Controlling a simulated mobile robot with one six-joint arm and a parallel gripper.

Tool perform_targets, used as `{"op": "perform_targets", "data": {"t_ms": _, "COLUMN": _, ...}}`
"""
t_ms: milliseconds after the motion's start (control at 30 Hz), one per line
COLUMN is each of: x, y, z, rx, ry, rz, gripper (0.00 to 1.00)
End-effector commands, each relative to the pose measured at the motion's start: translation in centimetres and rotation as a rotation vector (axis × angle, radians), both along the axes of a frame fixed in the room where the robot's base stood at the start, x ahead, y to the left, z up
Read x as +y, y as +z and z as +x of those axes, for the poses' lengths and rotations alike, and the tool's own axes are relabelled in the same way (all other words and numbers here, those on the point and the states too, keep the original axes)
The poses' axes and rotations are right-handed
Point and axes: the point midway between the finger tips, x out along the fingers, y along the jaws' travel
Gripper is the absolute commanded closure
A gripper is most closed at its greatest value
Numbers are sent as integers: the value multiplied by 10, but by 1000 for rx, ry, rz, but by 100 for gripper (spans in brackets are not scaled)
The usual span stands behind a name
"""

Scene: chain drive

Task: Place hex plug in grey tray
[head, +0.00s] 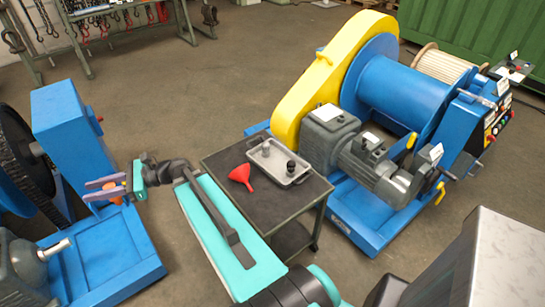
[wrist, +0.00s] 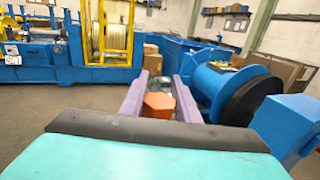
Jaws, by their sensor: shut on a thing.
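The hex plug is an orange six-sided piece (wrist: 158,104) between the two purple fingers of my gripper (wrist: 160,82) in the wrist view. In the head view the plug (head: 117,193) shows partly, and my gripper (head: 92,191) is shut on it at the left, in front of the blue machine. The plug is held in the air. The grey tray (head: 285,177) lies on the dark-topped cart in the middle of the head view, well to the right of my gripper. Dark fittings stand in the tray.
A red funnel (head: 241,175) lies left of the tray on the cart (head: 225,160). A blue winch with a yellow guard (head: 330,75) stands behind and right of the cart. The blue machine (head: 72,135) is at the left. Open floor lies between.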

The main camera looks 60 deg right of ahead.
Motion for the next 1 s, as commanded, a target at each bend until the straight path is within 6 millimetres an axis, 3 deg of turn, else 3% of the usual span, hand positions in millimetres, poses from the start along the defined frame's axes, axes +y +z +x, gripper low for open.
{"op": "perform_targets", "data": {"t_ms": 167, "x": 3, "y": -2, "z": 1, "rx": 0, "ry": 1, "rz": 0, "gripper": 93}}
{"op": "perform_targets", "data": {"t_ms": 367, "x": -15, "y": -16, "z": 9, "rx": 0, "ry": -46, "rz": 0, "gripper": 93}}
{"op": "perform_targets", "data": {"t_ms": 567, "x": -57, "y": -37, "z": 24, "rx": -1, "ry": -148, "rz": 0, "gripper": 93}}
{"op": "perform_targets", "data": {"t_ms": 1000, "x": -176, "y": -85, "z": 45, "rx": -1, "ry": -422, "rz": 0, "gripper": 93}}
